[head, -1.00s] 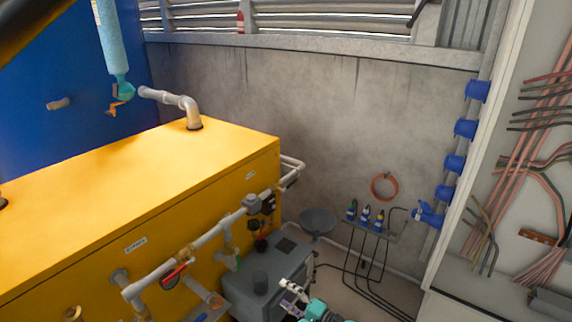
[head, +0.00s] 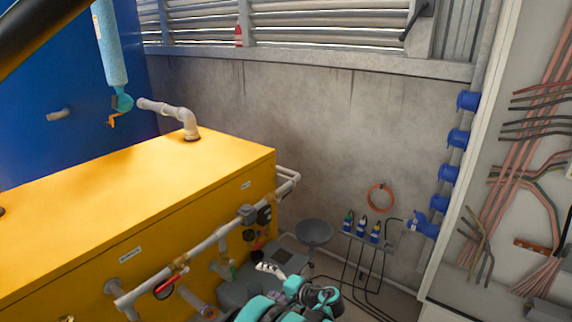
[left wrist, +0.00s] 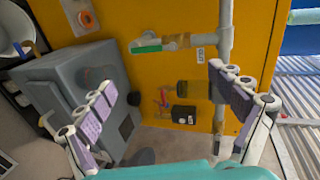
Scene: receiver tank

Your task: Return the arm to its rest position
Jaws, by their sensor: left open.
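My left gripper (head: 268,270) is at the bottom middle of the head view, with teal arm parts beside it and pale fingers. It is in front of the grey box (head: 285,255) by the yellow tank (head: 150,190). In the left wrist view, my left gripper (left wrist: 160,78) is open, its two fingers spread wide with purple-grey pads. Nothing is between the fingers; the yellow tank (left wrist: 150,20) and its pipe (left wrist: 225,40) lie beyond. The grey box (left wrist: 60,90) shows behind the left finger. My right gripper is not in view.
A white pipe with a red-handled valve (head: 168,287) runs along the tank's front. A grey funnel (head: 313,232), small bottles (head: 361,228) and an orange coil (head: 380,197) are near the concrete wall (head: 290,120). An open wiring cabinet (head: 520,170) stands at right.

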